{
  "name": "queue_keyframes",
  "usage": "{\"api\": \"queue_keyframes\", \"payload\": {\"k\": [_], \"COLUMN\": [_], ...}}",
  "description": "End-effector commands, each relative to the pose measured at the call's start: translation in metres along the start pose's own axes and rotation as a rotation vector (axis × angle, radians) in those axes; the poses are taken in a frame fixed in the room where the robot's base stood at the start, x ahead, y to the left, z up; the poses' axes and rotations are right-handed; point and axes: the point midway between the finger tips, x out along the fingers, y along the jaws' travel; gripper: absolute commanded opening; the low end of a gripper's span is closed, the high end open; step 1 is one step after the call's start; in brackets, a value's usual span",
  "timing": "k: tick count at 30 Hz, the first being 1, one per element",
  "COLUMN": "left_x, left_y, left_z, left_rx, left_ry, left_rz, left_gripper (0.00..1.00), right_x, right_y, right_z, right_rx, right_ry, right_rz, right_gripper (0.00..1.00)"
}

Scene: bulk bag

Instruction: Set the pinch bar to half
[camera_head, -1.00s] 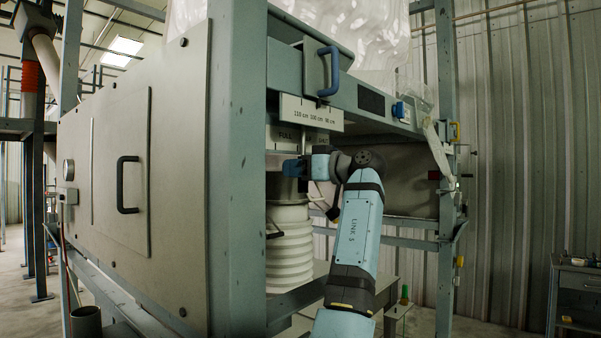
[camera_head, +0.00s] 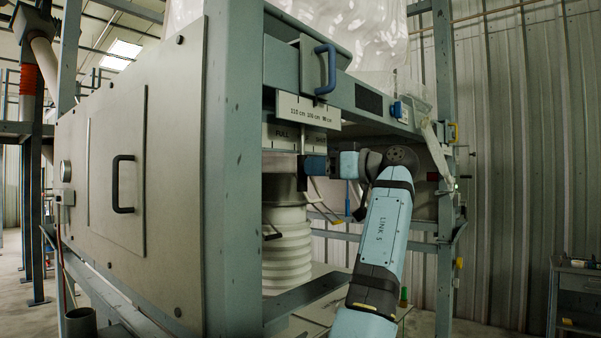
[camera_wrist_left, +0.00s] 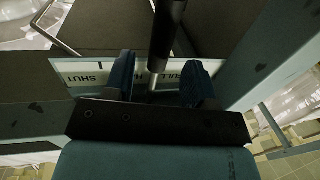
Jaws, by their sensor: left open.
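The pinch bar shows in the left wrist view as a dark rod with a bright metal lower part (camera_wrist_left: 168,35), in front of a white scale plate (camera_wrist_left: 90,74). In that view SHUT is at the left and part of FULL at the right, close to the bar. In the head view the scale plate (camera_head: 282,134) has FULL at the left and SHUT at the right. My left gripper (camera_head: 310,166) is at the plate's lower edge. In the wrist view its open blue fingers (camera_wrist_left: 161,80) lie either side of the bar; contact cannot be told.
A ribbed white spout (camera_head: 287,250) hangs below. A frame post (camera_head: 235,170) stands left of the gripper. A clear bag (camera_head: 350,25) hangs over the frame.

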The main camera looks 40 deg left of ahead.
Motion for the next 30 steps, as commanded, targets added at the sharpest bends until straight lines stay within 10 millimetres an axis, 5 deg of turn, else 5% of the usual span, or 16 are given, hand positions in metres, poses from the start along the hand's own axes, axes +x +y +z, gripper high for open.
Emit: {"api": "queue_keyframes", "payload": {"k": [6,12,30], "left_x": [-0.048,-0.070,-0.075], "left_y": [0.000,0.000,0.001], "left_z": [0.001,0.000,0.001], "left_rx": [-0.001,0.000,0.002], "left_ry": [0.000,-0.001,0.000], "left_rz": [0.003,0.001,0.002], "left_gripper": [0.51,0.51,0.51], "right_x": [0.006,0.007,0.007], "right_y": [0.000,0.001,0.002], "right_z": [0.010,0.012,0.010], "right_rx": [0.000,0.000,0.001], "right_ry": [-0.003,-0.003,0.001], "right_rz": [0.000,0.001,0.003], "right_gripper": [0.40,0.40,0.40]}}
